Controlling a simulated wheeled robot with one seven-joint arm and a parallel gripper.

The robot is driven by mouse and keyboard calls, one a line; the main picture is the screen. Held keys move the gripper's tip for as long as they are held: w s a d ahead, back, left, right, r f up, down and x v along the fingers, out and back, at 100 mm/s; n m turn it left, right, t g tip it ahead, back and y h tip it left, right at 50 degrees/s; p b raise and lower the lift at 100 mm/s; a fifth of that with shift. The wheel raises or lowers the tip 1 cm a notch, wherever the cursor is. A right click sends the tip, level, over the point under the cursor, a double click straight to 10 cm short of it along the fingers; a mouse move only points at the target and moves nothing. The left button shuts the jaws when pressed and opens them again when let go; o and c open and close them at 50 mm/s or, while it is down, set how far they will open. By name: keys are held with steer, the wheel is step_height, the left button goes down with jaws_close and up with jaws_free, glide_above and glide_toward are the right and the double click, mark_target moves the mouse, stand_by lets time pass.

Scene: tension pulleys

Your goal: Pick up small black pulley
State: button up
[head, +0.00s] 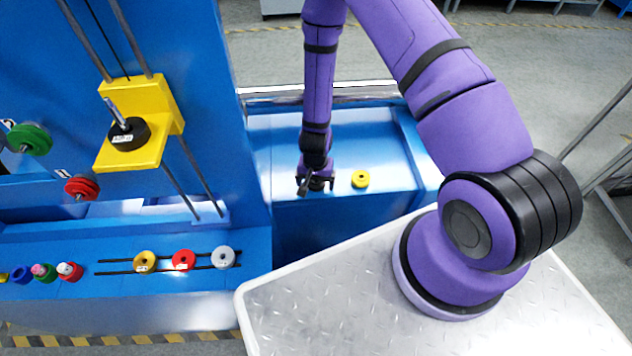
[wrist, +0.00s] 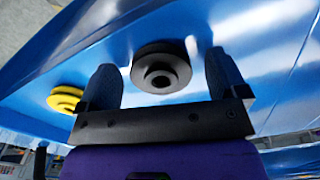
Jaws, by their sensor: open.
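The small black pulley (wrist: 161,69) sits on the blue surface in the wrist view. It is round and stepped, with a hole in its middle. My gripper (wrist: 163,80) is open, with one dark finger on each side of the pulley; I cannot tell whether either finger touches it. In the head view my gripper (head: 316,189) points down over the blue bench top, and the pulley beneath it (head: 317,184) is mostly hidden.
A yellow pulley (head: 360,179) lies just right of my gripper on the blue bench (head: 385,150). At left stands a blue frame with a yellow bracket (head: 150,150) on rods. Yellow, red (head: 183,260) and grey pulleys sit on a rail below it.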

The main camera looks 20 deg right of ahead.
steer(key=shift+f, duration=0.2)
steer(key=c, duration=1)
steer(key=shift+c, duration=0.2)
steer(key=shift+r, duration=0.2)
